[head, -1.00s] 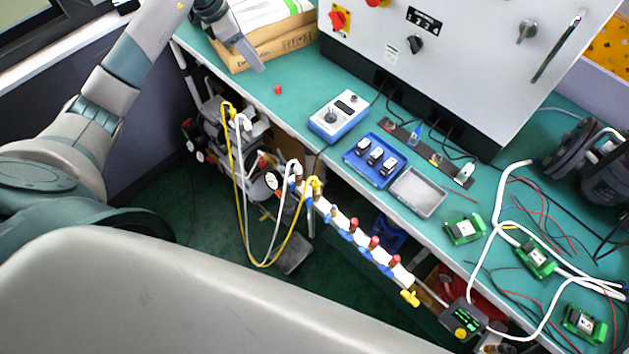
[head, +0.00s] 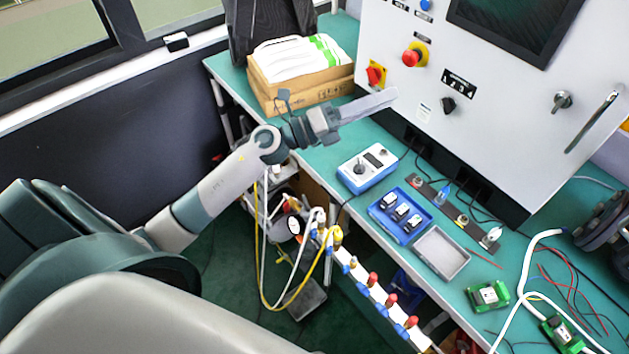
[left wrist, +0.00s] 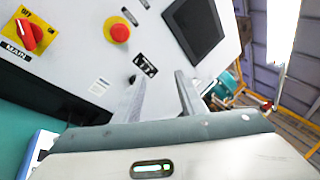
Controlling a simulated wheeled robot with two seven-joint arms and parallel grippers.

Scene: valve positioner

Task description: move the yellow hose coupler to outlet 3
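I cannot read any outlet numbers. My left gripper (head: 385,101) is high above the bench, in front of the grey cabinet, well above the coupler. In the left wrist view its two fingers (left wrist: 160,76) stand apart with nothing between them. My right gripper is out of view.
The grey cabinet (head: 500,120) with knobs stands behind the gripper. Cardboard boxes (head: 300,92) lie at the bench's back left. A blue-white meter (head: 367,168), blue tray (head: 400,214), grey tray (head: 441,252) and green modules (head: 488,295) occupy the bench. A white hose hangs beside the yellow one.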

